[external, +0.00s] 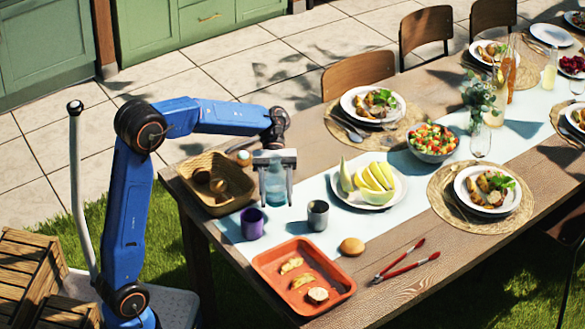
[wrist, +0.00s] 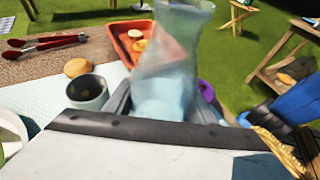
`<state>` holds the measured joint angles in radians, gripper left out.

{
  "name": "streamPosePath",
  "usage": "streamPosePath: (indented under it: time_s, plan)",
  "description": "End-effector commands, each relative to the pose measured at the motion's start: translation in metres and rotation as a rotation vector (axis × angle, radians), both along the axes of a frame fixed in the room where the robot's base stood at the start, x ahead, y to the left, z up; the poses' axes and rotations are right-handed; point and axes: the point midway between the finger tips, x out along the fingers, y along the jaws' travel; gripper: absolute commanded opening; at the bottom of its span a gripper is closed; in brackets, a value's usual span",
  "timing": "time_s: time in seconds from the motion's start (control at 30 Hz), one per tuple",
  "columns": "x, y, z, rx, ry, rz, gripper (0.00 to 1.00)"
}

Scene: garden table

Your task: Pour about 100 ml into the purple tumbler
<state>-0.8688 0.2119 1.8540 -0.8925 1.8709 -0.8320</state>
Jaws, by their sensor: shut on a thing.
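The purple tumbler (external: 252,225) stands upright on the table near its left edge, just below and left of my gripper in the external view. In the wrist view only a sliver of the tumbler (wrist: 207,92) shows, behind the carafe. My gripper (external: 275,190) is shut on a clear bluish glass carafe (external: 275,182), which looks upright. The carafe (wrist: 172,45) fills the upper middle of the wrist view. I cannot tell how much liquid it holds, or whether its base touches the table. The tumbler's inside is too small to read.
A grey cup (external: 318,215) stands right of the tumbler. A wicker basket (external: 190,178) is to the left, an orange tray (external: 262,266) in front, with a bun (external: 352,246) and red tongs (external: 405,262) beside it. A melon plate (external: 395,193) lies to the right.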

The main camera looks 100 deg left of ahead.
Motion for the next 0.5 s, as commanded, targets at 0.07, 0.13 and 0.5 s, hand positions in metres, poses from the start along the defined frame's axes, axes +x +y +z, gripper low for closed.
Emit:
streamPosePath:
  time_s: [0.07,0.13,0.5]
  plan:
    - [0.0,0.0,0.002,0.014,-0.009,0.0,0.14]
    - [0.0,0.0,0.004,0.029,-0.02,0.001,0.14]
    - [0.001,0.002,0.015,0.195,-0.121,0.001,0.14]
